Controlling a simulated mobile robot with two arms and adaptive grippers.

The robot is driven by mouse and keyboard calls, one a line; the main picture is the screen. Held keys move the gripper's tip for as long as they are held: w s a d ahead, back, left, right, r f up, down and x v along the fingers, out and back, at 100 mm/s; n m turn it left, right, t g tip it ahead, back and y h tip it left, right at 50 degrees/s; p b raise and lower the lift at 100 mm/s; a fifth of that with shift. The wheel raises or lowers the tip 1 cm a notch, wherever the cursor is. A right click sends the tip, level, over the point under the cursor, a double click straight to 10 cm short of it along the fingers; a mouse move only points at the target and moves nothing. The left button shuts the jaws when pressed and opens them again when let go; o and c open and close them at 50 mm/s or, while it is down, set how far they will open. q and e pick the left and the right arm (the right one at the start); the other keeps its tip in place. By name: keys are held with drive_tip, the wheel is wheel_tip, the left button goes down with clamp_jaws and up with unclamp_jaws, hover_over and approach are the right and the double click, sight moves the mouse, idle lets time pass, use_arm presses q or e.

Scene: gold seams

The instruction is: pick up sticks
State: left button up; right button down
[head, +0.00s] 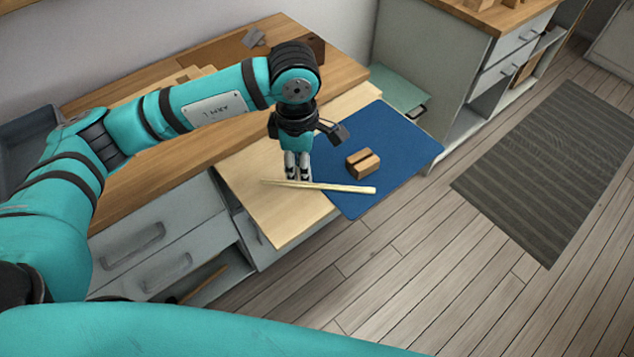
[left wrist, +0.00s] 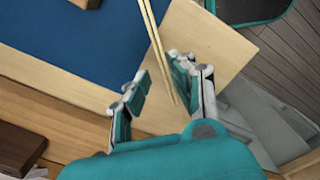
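Two thin pale wooden sticks (head: 340,188) lie side by side, partly over the light wooden board and partly over the blue mat (head: 405,145). My left gripper (head: 298,179) points down over their left part. In the left wrist view the sticks (left wrist: 154,35) run down between the two fingers, near one end. The left gripper (left wrist: 162,84) is open there, with a gap visible on each side of the sticks. Whether the fingertips touch the board cannot be told. My right gripper is not in view.
A small brown grooved block (head: 363,163) sits on the blue mat near the sticks. The light wooden board (head: 270,215) juts out from the counter over grey drawers (head: 150,240). A grey striped rug (head: 550,170) lies on the floor at right.

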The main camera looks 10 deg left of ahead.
sight(301, 184)
use_arm(q)
wheel_tip(301, 184, down, 5)
drive_tip(key=shift+a+r+p, duration=0.1)
drive_tip(key=shift+a+p, duration=0.05)
drive_tip(key=shift+p, duration=0.35)
clamp_jaws()
drive_tip(key=shift+r, duration=0.1)
